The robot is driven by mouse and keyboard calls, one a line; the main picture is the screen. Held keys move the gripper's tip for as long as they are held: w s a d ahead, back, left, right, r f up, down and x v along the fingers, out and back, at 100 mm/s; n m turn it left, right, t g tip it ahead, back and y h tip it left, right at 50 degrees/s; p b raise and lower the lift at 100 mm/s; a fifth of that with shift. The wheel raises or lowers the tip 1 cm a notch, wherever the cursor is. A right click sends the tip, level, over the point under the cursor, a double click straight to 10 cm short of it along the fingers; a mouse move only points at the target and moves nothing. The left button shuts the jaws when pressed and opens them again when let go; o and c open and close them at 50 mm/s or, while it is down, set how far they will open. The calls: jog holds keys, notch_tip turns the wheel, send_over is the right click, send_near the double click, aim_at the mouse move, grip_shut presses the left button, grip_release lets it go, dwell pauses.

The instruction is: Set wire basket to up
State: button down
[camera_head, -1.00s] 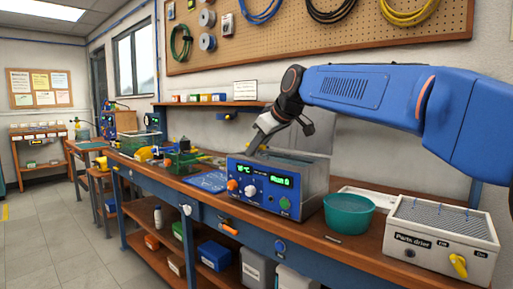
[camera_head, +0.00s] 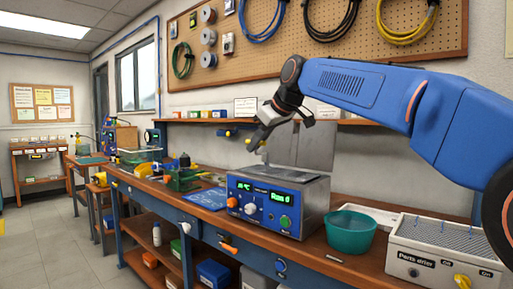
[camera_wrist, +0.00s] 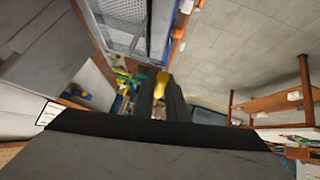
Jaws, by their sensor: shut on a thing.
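The bath unit (camera_head: 277,203) stands on the bench, a metal box with a blue front, knobs and green displays. My gripper (camera_head: 257,141) is above its top, tilted down to the left. A small yellow grip shows at my fingertips in the head view (camera_head: 250,142). In the wrist view the yellow grip (camera_wrist: 161,83) sits between the fingers, and my gripper (camera_wrist: 160,95) is shut on it. I take it for the wire basket's handle. The basket's body is not clear in the head view, so its height in the bath cannot be told.
A teal bowl (camera_head: 350,232) and a white parts drier (camera_head: 443,250) stand right of the bath unit. A grey panel (camera_head: 300,148) rises behind it. A blue mat (camera_head: 208,198) and green and yellow items (camera_head: 182,178) lie to the left. A shelf (camera_head: 225,121) runs along the wall.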

jog(key=shift+r, duration=0.3)
jog(key=c, duration=1.8)
grip_release()
jog(key=shift+o, duration=0.2)
jog(key=shift+f, duration=0.1)
jog(key=v, duration=1.7)
jog(key=shift+d, duration=0.15)
jog(key=shift+s, duration=0.15)
